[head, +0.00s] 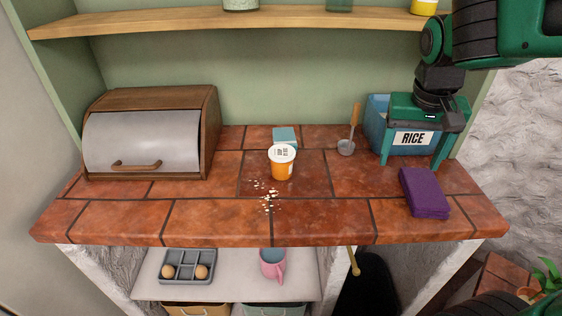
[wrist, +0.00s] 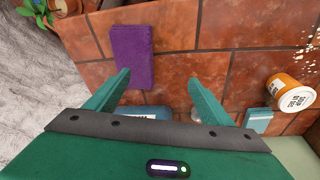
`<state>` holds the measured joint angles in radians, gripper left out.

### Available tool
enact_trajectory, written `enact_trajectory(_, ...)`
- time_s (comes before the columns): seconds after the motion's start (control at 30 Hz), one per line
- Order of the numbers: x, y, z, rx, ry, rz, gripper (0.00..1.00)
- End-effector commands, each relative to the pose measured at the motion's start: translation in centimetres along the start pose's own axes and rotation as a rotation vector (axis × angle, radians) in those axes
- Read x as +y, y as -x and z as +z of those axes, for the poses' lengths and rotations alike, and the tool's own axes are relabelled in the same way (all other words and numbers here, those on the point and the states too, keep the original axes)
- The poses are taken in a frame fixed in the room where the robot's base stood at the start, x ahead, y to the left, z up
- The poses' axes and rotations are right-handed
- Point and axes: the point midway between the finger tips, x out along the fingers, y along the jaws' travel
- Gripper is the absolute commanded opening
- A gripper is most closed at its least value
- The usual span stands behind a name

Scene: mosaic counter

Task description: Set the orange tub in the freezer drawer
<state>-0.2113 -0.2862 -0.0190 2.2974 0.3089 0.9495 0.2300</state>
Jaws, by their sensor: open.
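The orange tub (head: 283,167) stands upright on the tiled counter (head: 210,222), near its middle. It has a white lid with dark print. In the wrist view the tub (wrist: 290,93) is at the right edge, well to the side of my fingers. My gripper (head: 410,165) is open and empty at the right of the counter, in front of the blue RICE bin (head: 377,113). It also shows in the wrist view (wrist: 160,78), with its fingers spread. I cannot make out a freezer drawer in either view.
A teal block (head: 285,135) stands right behind the tub, and crumbs (head: 268,196) lie in front. An egg tray (head: 187,267) and pink mug (head: 272,264) sit below.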

Motion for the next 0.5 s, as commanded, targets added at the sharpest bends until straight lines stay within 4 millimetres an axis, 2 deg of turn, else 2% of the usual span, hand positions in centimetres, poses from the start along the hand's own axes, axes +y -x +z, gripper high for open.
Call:
enact_trajectory(0.03, -3.6, 0.7, -1.0, 0.029, 0.048, -0.011, 0.75)
enact_trajectory(0.1, -8.2, 1.7, -1.8, 0.069, 0.092, -0.03, 0.75)
enact_trajectory(0.2, -14.6, 3.2, -1.9, 0.119, 0.148, -0.066, 0.75)
enact_trajectory(0.3, -20.0, 4.5, -1.2, 0.155, 0.193, -0.103, 0.75)
enact_trajectory(0.4, -23.8, 5.5, -0.2, 0.177, 0.223, -0.132, 0.75)
enact_trajectory(0.5, -26.0, 6.0, 0.5, 0.189, 0.239, -0.152, 0.75)
